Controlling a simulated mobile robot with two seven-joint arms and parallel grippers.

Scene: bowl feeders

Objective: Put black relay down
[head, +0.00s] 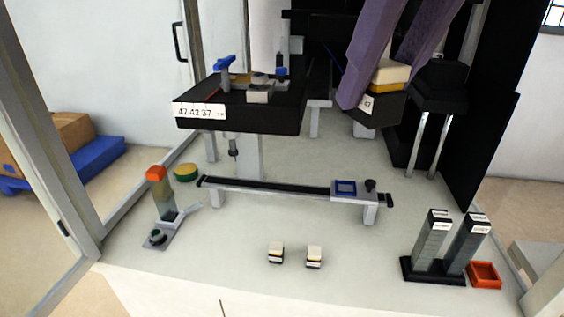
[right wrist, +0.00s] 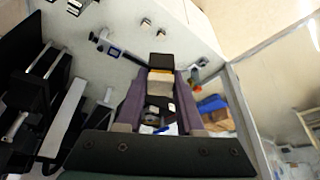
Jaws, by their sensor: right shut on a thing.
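My right gripper (head: 383,76) has two long purple fingers and comes down from the top right in the head view. It is shut on the black relay (head: 380,110), a block with a black labelled body below yellow and cream parts. The relay is held up, apart from the table. In the right wrist view the relay's black part (right wrist: 160,62) shows beyond a cream and yellow part, between the purple fingertips. The fingers hide part of the relay in the head view. My left gripper is not in view.
Two small cream-and-black blocks (head: 275,251) (head: 314,257) stand at the table's front. Behind them are a rail (head: 285,189) with a blue-framed fixture (head: 346,188) and a black feeder box (head: 240,118). An orange tray (head: 485,274) sits right of two towers (head: 433,240). Table between is clear.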

